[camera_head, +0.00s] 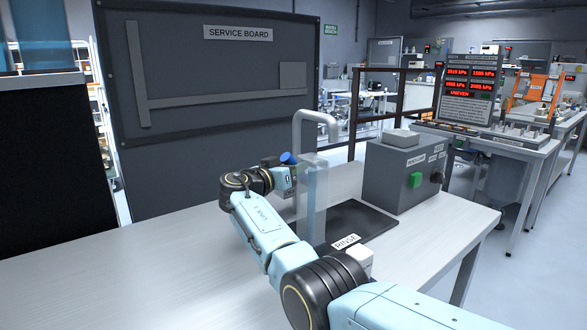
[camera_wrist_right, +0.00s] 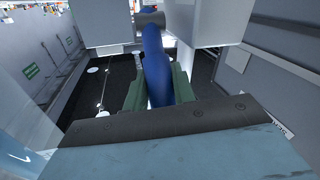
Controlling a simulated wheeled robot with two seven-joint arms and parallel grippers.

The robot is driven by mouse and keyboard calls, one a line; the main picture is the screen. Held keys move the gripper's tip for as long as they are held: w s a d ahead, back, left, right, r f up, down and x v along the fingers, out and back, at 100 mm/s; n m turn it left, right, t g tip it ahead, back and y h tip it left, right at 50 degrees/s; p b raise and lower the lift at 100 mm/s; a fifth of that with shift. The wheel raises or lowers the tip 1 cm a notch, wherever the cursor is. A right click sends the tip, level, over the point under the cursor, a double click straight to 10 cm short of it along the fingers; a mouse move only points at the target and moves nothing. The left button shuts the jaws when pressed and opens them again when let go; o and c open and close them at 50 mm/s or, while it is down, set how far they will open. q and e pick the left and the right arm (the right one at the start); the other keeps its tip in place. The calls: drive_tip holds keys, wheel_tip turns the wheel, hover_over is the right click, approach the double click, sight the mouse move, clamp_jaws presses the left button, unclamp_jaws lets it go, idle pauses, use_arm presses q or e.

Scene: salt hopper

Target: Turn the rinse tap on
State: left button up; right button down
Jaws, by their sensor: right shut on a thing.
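The rinse tap is a pale upright column (camera_head: 313,195) with an arched grey spout (camera_head: 318,117), standing on the table behind the RINSE label (camera_head: 346,242). Its blue lever (camera_head: 288,158) shows only as a small tip in the head view, beside the column. In the right wrist view the blue lever (camera_wrist_right: 156,62) runs between the two green finger pads. My right gripper (camera_head: 284,178) is left of the column, shut on the lever; its fingers show closely in the wrist view (camera_wrist_right: 158,88). My left gripper is not in view.
A dark service board (camera_head: 215,90) stands behind the table. The table's left part (camera_head: 130,260) is clear.

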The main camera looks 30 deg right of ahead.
drive_tip(key=shift+d+r+y, duration=0.2)
drive_tip(key=shift+d+y, duration=0.05)
drive_tip(key=shift+y, duration=0.05)
drive_tip(key=shift+d+r+g+y, duration=0.2)
drive_tip(key=shift+g+y, duration=0.1)
drive_tip(key=shift+y, duration=0.1)
drive_tip(key=shift+w+d+m+g+y+p, duration=0.1)
drive_tip(key=shift+d+m+g+y+p, duration=0.2)
drive_tip(key=shift+y+p, duration=0.25)
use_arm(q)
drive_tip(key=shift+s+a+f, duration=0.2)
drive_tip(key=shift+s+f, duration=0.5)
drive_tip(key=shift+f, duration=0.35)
use_arm(e)
drive_tip(key=c, duration=1.1)
unclamp_jaws()
drive_tip(key=shift+c, duration=0.2)
drive_tip(key=shift+a+r, duration=0.1)
drive_tip(key=shift+a, duration=0.05)
